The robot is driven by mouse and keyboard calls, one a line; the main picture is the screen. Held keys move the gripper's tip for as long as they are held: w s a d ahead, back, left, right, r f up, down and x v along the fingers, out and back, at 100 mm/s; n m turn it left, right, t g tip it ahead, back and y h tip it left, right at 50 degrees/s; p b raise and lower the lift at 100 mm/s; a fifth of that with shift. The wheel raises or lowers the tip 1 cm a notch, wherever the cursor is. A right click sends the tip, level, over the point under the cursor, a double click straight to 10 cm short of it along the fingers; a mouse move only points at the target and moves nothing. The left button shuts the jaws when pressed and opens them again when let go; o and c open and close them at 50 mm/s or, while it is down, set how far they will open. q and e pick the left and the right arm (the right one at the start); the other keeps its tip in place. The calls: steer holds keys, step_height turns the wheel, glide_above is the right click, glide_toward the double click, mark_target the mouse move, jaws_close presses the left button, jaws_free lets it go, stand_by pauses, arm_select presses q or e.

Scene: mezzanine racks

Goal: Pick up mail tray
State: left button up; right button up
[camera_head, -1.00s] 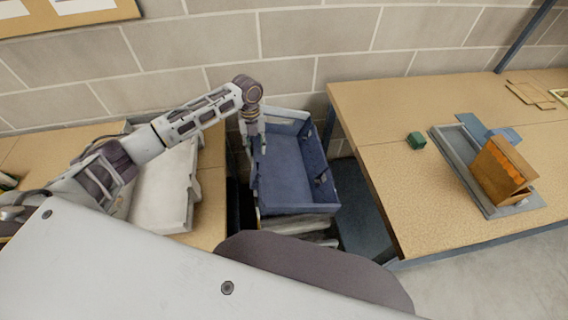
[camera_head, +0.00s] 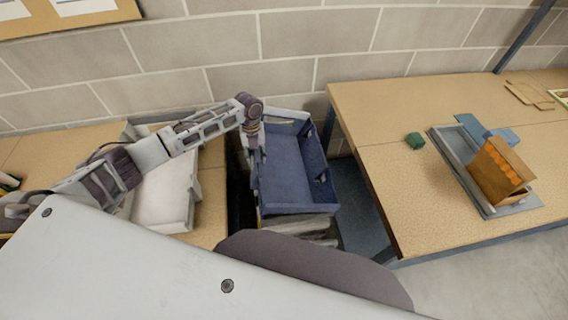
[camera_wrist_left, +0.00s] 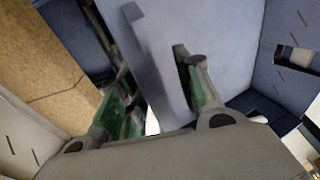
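A blue open-topped tray (camera_head: 285,185), which looks like the mail tray, sits between the two tables on top of a stack of pale trays (camera_head: 300,225). Its inside looks empty. My left gripper (camera_head: 256,150) points down at the tray's left wall. In the left wrist view the green-padded fingers of the left gripper (camera_wrist_left: 150,95) stand apart, astride the tray wall (camera_wrist_left: 150,60), with one finger on each side. A gap shows between the fingers and the wall, though firm contact is hard to judge. My right gripper is out of view.
A pale grey tray (camera_head: 165,190) lies on the left table (camera_head: 212,205). The right table (camera_head: 375,110) holds a green block (camera_head: 415,140), a grey tray (camera_head: 455,150) with an orange-brown box (camera_head: 500,170), and flat brown pieces (camera_head: 530,95). A block wall stands behind.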

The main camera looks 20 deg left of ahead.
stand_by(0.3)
arm_select(q)
jaws_close()
steer(key=shift+w+r, duration=0.1)
steer(key=shift+r, duration=0.05)
stand_by(0.3)
